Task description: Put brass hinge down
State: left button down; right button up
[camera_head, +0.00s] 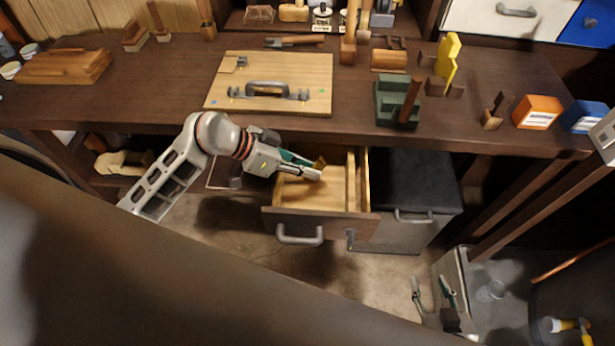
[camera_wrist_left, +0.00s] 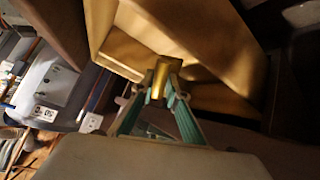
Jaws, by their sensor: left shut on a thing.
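My left gripper (camera_head: 316,169) is over the open wooden drawer (camera_head: 320,222) under the workbench. It is shut on the brass hinge (camera_head: 320,162), a small gold piece at its fingertips. In the left wrist view the hinge (camera_wrist_left: 161,78) shows upright between the two green-sided fingers (camera_wrist_left: 160,97), with the pale drawer interior (camera_wrist_left: 190,45) behind it. I cannot tell whether the hinge touches the drawer floor. My right gripper (camera_head: 432,291) is low at the bottom right, its fingers apart and nothing between them.
The drawer has a divider (camera_head: 351,182) toward its right side. The dark workbench top (camera_head: 170,85) overhangs behind it and carries a board with a metal handle (camera_head: 268,90), a green stepped block (camera_head: 390,103) and several small items. A black-topped cabinet (camera_head: 412,185) stands right of the drawer.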

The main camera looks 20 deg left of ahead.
pick_arm(q)
jog(key=shift+f+b, duration=0.3)
jog(key=shift+f, duration=1.6)
jog(key=shift+f, duration=0.15)
jog(key=c, duration=2)
grip_release()
jog(key=shift+r, duration=0.2)
jog(key=v, duration=1.2)
jog(key=shift+p, duration=0.4)
